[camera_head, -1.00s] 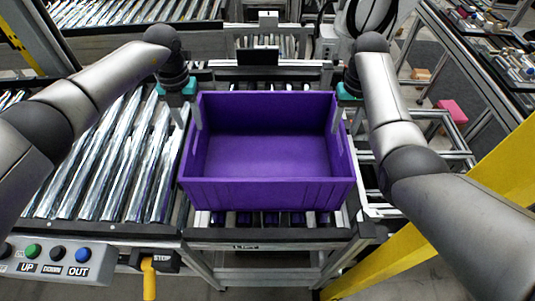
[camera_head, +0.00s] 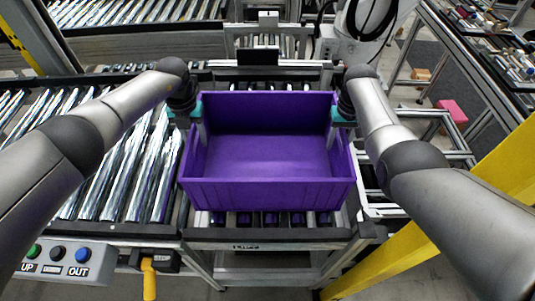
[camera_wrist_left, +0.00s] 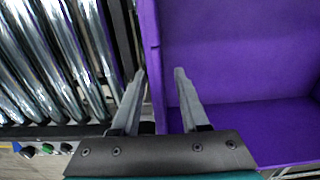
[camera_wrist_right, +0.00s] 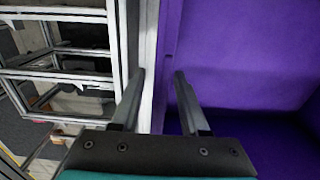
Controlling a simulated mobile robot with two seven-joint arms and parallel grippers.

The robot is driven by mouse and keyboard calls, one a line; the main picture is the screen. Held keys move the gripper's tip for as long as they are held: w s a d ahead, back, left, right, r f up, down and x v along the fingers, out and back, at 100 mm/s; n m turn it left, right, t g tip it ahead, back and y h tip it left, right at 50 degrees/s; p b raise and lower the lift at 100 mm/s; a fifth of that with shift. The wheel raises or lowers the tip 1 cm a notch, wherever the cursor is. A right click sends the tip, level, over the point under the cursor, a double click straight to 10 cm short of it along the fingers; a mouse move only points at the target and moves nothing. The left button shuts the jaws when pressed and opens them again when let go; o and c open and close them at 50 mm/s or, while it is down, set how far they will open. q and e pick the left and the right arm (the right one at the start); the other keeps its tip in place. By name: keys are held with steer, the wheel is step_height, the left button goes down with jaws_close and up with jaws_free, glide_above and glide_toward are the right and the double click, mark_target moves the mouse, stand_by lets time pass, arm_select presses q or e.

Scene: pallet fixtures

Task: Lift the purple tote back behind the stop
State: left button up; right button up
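The purple tote (camera_head: 268,195) sits empty and upright on a short roller section in the middle of the head view. My left gripper (camera_head: 195,127) is at its left wall; in the left wrist view (camera_wrist_left: 160,72) one finger is outside the wall and one inside, apart. My right gripper (camera_head: 337,125) is at the right wall; in the right wrist view (camera_wrist_right: 160,75) its fingers also stand apart, one on each side of the wall. Part of each finger is hidden in the head view. I cannot clearly make out the stop.
A roller conveyor (camera_head: 125,165) lies left of the tote. A button panel (camera_head: 60,258) and a yellow handle (camera_head: 149,277) are at the lower left. A metal frame (camera_head: 440,125) and a yellow post (camera_head: 400,257) stand to the right. A dark screen (camera_head: 258,57) is behind the tote.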

arm_select(q)
jaws_close()
arm_select(e)
jaws_close()
arm_select(q)
steer(key=shift+w+r, duration=0.1)
stand_by(0.8)
